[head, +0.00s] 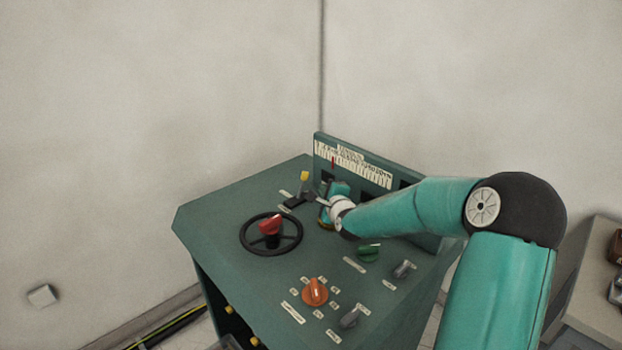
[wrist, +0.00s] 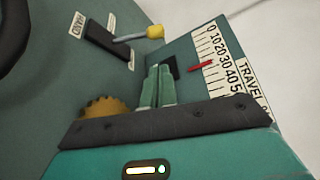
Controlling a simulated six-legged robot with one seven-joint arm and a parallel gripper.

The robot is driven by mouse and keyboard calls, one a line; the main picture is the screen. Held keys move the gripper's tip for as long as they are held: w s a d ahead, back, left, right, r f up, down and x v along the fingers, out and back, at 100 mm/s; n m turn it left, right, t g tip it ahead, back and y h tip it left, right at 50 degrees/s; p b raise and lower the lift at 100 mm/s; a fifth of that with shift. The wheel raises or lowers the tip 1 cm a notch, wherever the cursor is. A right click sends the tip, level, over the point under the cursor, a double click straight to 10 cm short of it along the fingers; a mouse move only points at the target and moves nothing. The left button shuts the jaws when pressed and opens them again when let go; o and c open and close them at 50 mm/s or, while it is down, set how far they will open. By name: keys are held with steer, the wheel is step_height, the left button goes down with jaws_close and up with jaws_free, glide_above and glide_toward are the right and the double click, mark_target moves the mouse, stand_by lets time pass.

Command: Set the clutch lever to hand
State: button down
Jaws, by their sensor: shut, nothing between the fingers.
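The clutch lever is a thin grey rod with a yellow knob (wrist: 155,32), rising from a dark slotted base (wrist: 107,42) on the green console. In the wrist view a label reading HAND (wrist: 77,24) lies left of that base, and the rod leans right, away from it. In the head view the yellow knob (head: 304,176) stands up at the back of the console. My gripper (wrist: 158,72) has its green fingers together and empty, below and apart from the knob. In the head view my gripper (head: 324,203) is just right of the lever base, its fingers partly hidden.
A black handwheel with a red knob (head: 271,224) stands left of my gripper. Green (head: 368,252), orange (head: 315,291) and grey knobs sit nearer the front. A raised panel with a travel scale (wrist: 222,66) and red pointer (wrist: 201,65) is close on the right.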

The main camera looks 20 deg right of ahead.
mark_target(302, 186)
steer(key=shift+a, duration=0.1)
steer(key=shift+w+f, duration=0.1)
steer(key=shift+w, duration=0.4)
steer(key=x, duration=0.9)
